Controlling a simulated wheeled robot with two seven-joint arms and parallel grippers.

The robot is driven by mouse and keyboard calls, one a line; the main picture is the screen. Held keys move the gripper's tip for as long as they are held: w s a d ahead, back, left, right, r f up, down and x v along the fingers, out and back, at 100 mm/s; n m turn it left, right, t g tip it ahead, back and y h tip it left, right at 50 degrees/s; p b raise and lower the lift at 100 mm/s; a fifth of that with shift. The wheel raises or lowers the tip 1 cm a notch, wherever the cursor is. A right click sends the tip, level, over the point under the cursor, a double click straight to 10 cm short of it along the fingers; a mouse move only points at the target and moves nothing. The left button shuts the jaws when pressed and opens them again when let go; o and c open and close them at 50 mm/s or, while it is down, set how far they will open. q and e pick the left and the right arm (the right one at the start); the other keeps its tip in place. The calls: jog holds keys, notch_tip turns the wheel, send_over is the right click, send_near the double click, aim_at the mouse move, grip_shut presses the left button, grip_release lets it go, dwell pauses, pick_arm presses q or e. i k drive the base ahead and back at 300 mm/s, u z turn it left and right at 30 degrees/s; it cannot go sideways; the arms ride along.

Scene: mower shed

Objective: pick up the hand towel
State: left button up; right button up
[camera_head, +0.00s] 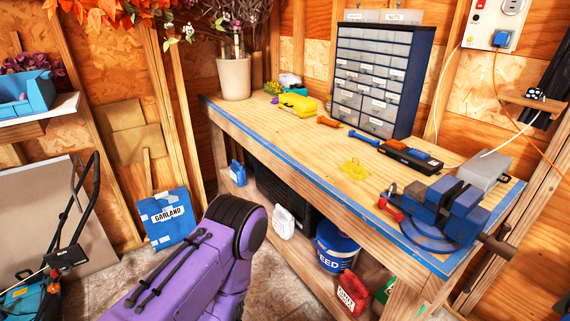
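I cannot make out a thing that is clearly a hand towel. A dark cloth-like thing (548,75) hangs at the far right edge, cut off by the frame; I cannot tell what it is. A small yellow item (354,169) lies flat on the workbench, too small to identify. A purple arm of mine comes in from the bottom, left of the middle, in front of the bench. No gripper shows in the view.
The workbench (290,128) has a blue edge and bears a drawer cabinet (378,75), a blue vise (450,207) and a plant pot (235,78). A bucket (335,248) and jugs stand below. A mower (70,255) is at left.

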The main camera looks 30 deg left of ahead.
aim_at(356, 171)
jog(key=u, duration=1.65)
jog(key=i, duration=3.1)
jog(key=z, duration=2.35)
